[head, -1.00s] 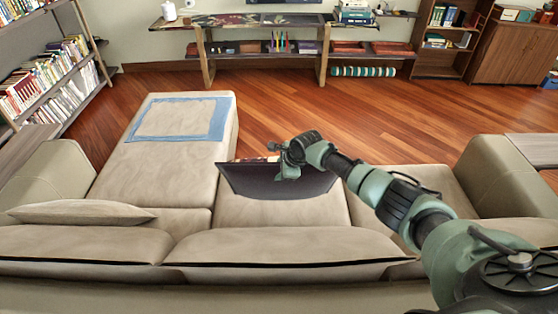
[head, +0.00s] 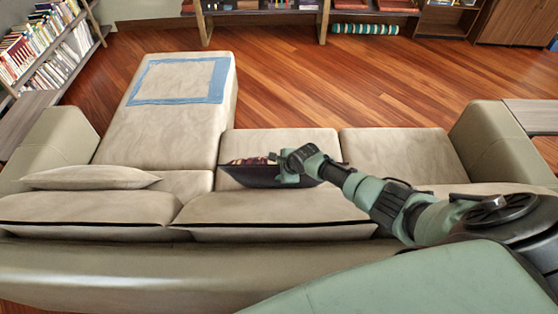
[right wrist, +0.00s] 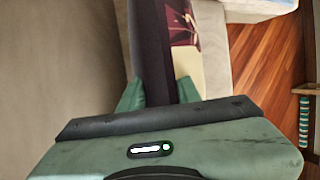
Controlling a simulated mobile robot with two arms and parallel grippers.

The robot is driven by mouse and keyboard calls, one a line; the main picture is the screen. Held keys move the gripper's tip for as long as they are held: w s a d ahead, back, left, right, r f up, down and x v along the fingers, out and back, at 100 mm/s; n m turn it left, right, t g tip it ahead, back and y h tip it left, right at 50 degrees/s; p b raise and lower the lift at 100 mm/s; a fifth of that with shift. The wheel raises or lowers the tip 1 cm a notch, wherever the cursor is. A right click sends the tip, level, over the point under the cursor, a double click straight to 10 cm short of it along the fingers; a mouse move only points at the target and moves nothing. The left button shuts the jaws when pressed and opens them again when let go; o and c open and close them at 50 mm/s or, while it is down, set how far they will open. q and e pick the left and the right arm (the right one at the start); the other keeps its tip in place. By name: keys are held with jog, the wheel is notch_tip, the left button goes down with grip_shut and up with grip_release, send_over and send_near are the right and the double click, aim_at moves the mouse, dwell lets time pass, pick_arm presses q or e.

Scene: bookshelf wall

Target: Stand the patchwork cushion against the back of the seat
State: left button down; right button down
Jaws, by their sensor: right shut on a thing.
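The patchwork cushion (head: 246,176) is at the rear of the middle seat, close to the sofa's back (head: 270,207). Its dark plain side faces the back, and a strip of its patterned side shows along the top edge. The back hides its lower part, so I cannot tell whether it touches the seat or the back. My right gripper (head: 282,168) is shut on its upper right part. In the right wrist view the fingers (right wrist: 158,92) pinch the cushion (right wrist: 152,45) between its dark and patterned sides. My left gripper is not in view.
A beige cushion (head: 90,177) lies at the left end of the sofa. A blue-bordered cloth (head: 215,82) lies on the chaise. The right seat (head: 398,160) is bare. A bookshelf (head: 48,50) stands at the left, and the wooden floor beyond the sofa is clear.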

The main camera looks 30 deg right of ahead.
jog(key=shift+s+a+f, duration=0.1)
dwell(0.3)
jog(key=c, duration=0.9)
grip_release()
jog(key=shift+s+f, duration=0.1)
jog(key=shift+s, duration=0.05)
jog(key=shift+s+r, duration=0.3)
jog(key=shift+r, duration=0.25)
jog(key=v, duration=0.6)
jog(key=shift+s+r+b, duration=0.15)
jog(key=shift+r+b, duration=0.1)
jog(key=shift+b, duration=0.05)
